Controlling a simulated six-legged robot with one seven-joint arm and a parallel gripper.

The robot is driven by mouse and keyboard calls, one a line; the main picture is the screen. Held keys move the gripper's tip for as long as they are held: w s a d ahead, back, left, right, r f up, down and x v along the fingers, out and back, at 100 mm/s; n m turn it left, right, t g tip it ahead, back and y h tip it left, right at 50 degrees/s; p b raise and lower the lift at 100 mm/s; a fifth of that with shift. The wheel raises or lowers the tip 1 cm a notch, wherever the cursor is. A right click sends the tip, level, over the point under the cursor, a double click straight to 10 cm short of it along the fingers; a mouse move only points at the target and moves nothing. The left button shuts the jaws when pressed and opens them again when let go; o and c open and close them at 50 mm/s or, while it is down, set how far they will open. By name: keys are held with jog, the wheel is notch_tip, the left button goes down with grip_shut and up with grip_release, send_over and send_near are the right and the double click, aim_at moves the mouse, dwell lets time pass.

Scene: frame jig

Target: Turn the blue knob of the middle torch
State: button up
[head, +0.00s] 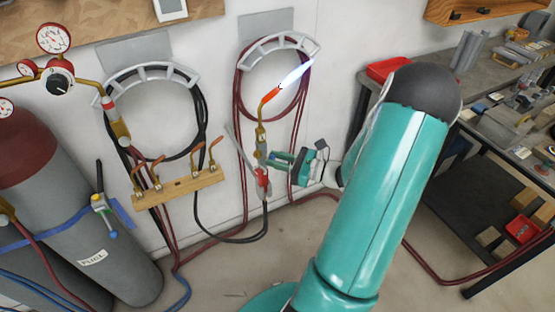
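A brass torch (261,135) stands upright in front of the wall in the middle of the head view. Its tip glows orange, and a pale blue-white flame (295,75) points up and to the right.
A wooden block (178,187) with several copper tips is left of the torch. Hoses hang on a left rack (150,75) and a right rack (280,42). Gas cylinders (85,235) stand far left. A cluttered workbench (500,115) is at right. Bare floor lies below.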

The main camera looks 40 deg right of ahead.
jog(key=n, duration=0.5)
jog(key=shift+n, duration=0.3)
jog(key=o, duration=1)
jog(key=shift+s, duration=0.1)
jog(key=v, duration=1.3)
jog(key=shift+s+d+f, duration=0.15)
jog(key=shift+s, duration=0.15)
